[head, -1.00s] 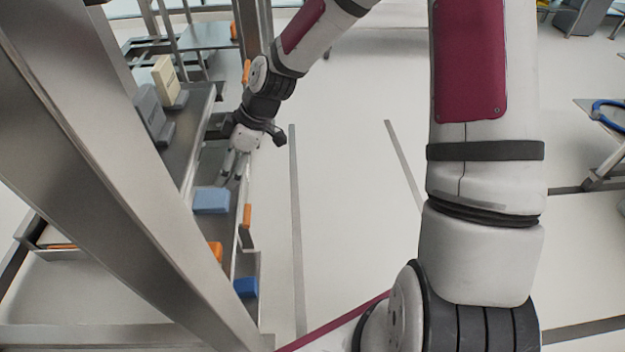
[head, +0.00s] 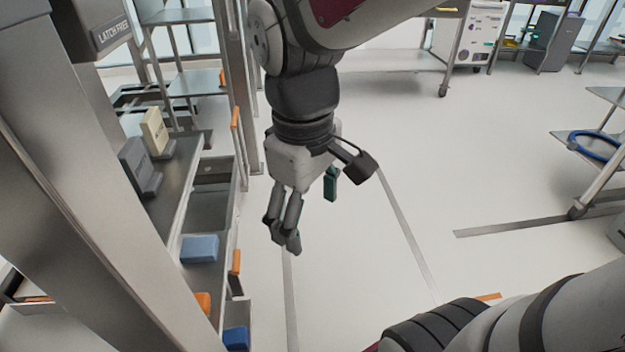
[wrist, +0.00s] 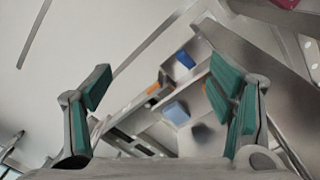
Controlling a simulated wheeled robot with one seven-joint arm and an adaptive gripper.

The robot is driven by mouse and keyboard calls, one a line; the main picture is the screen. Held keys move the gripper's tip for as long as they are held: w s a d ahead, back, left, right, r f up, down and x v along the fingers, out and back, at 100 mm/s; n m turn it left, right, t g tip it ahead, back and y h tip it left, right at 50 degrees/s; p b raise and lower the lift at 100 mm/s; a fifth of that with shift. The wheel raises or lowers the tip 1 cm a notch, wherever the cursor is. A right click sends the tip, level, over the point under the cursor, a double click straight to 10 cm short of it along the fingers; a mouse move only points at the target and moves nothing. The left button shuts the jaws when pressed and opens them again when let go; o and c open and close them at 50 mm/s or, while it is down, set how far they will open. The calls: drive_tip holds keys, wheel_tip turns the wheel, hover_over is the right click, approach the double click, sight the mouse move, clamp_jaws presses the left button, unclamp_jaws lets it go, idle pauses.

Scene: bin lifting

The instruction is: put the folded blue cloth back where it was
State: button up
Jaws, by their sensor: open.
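A light blue folded block (head: 199,249), likely the folded blue cloth, lies in a grey bin or drawer with an orange handle, left of my gripper. It also shows in the wrist view (wrist: 176,113), between and beyond my fingers. My gripper (head: 308,218) is open and empty, its teal-padded fingers apart, over the floor side of the shelf. It is clear of the cloth. A darker blue item (head: 236,339) sits in a nearer bin and also shows in the wrist view (wrist: 185,59).
A steel upright (head: 90,190) stands close at the left. A grey device (head: 138,168) and a cream box (head: 155,131) stand on the shelf. An orange item (head: 203,302) lies near the bins. The floor (head: 370,270) to the right is open. A cart holds a blue ring (head: 597,146).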

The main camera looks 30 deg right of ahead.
drive_tip(key=s+d+r+m, duration=0.1)
drive_tip(key=s+r+m, duration=0.2)
drive_tip(key=s, duration=1.1)
drive_tip(key=shift+d+m+y, duration=0.3)
drive_tip(key=shift+m+y, duration=0.1)
drive_tip(key=shift+m, duration=0.6)
wheel_tip(320, 180, up, 31)
drive_tip(key=t+p, duration=0.3)
drive_tip(key=p, duration=2.5)
drive_tip(key=shift+d+f+t+p, duration=0.2)
drive_tip(key=shift+d+t+p, duration=0.05)
drive_tip(key=shift+t+p, duration=0.15)
